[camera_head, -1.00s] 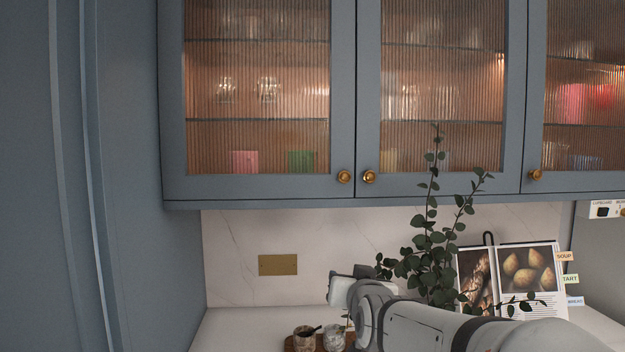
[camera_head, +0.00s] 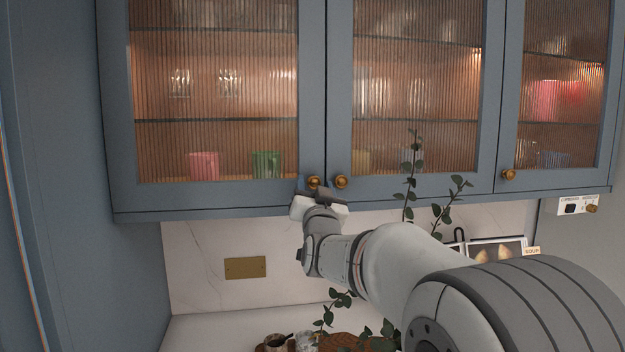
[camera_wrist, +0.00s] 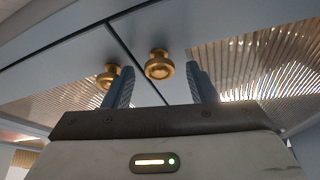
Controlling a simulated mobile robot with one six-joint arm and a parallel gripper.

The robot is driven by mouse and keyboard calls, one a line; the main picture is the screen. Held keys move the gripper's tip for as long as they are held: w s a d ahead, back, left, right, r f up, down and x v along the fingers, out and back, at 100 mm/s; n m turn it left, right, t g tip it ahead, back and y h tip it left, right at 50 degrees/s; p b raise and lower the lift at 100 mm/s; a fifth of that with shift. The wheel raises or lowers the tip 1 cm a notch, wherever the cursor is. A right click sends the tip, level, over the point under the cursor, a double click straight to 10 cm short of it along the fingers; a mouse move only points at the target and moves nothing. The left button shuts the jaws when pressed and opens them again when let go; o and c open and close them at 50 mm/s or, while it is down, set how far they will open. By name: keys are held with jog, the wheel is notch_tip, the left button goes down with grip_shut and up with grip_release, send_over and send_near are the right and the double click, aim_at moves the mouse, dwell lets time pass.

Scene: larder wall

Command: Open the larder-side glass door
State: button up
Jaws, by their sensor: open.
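The left glass door (camera_head: 215,105), beside the tall blue panel, is shut, with a blue frame and ribbed glass. Its brass knob (camera_head: 314,182) sits at its lower right corner. My gripper (camera_head: 316,191) is right at this knob, just under it in the head view. The wrist view appears upside down against the head view. There the open fingers of my gripper (camera_wrist: 160,78) stand either side of this door's knob (camera_wrist: 158,65), with gaps visible. The middle door's knob (camera_wrist: 108,75) lies outside the left finger, partly hidden by it. I cannot tell whether anything touches.
The middle door (camera_head: 415,105) and right door (camera_head: 560,105) are shut. The middle door's knob (camera_head: 341,182) is close beside my gripper. A tall blue panel (camera_head: 60,200) stands at the left. A leafy plant (camera_head: 410,190), an open book (camera_head: 497,250) and small pots (camera_head: 275,343) are below.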

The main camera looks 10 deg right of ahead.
jog(key=shift+w+r, duration=0.15)
jog(key=shift+w, duration=0.3)
jog(key=shift+c, duration=0.4)
grip_shut()
